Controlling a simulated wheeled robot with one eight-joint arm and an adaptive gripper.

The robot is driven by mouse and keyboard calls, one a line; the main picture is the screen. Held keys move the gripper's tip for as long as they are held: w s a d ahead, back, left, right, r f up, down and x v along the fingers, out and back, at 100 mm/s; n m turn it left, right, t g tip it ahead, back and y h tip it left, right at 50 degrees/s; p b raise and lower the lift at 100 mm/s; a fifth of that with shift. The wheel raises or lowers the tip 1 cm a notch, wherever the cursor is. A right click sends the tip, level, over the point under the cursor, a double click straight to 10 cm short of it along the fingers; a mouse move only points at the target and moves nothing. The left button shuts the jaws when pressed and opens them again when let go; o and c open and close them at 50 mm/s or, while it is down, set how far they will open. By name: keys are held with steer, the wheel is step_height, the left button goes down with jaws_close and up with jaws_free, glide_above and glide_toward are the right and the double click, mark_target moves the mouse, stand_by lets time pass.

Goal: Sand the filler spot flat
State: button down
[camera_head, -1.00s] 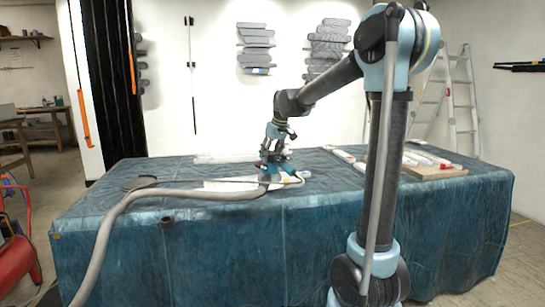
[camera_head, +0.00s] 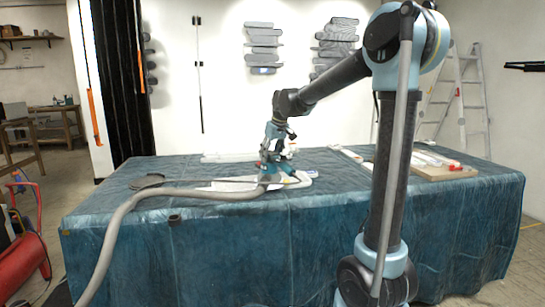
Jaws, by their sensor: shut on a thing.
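My gripper (camera_head: 275,176) is low over the middle of the covered table (camera_head: 350,225), shut on a small tool that looks like a sander. The tool is mostly hidden by the gripper and too small to make out well. A grey hose (camera_head: 135,205) runs from it leftward over the table's front edge. The tool is over or against a white flat piece (camera_head: 232,186) lying on the blue sheet. I cannot make out a filler spot on that piece, nor whether the tool touches it.
A wooden board (camera_head: 445,172) with small items lies at the table's right. A white strip (camera_head: 228,157) lies along the back. Grey reliefs (camera_head: 264,45) hang on the wall. A stepladder (camera_head: 465,95) stands behind right, and a red machine (camera_head: 22,262) at lower left.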

steer(key=shift+s+a, duration=0.15)
steer(key=shift+a, duration=0.4)
steer(key=shift+d, duration=0.25)
steer(key=shift+w+d, duration=0.3)
steer(key=shift+d, duration=0.45)
steer(key=shift+w+d, duration=0.3)
steer(key=shift+d, duration=0.55)
steer(key=shift+w+d, duration=0.35)
steer(key=shift+d, duration=0.4)
steer(key=shift+w+d, duration=0.3)
steer(key=shift+d, duration=0.4)
steer(key=shift+s+a, duration=0.1)
steer(key=shift+a, duration=0.05)
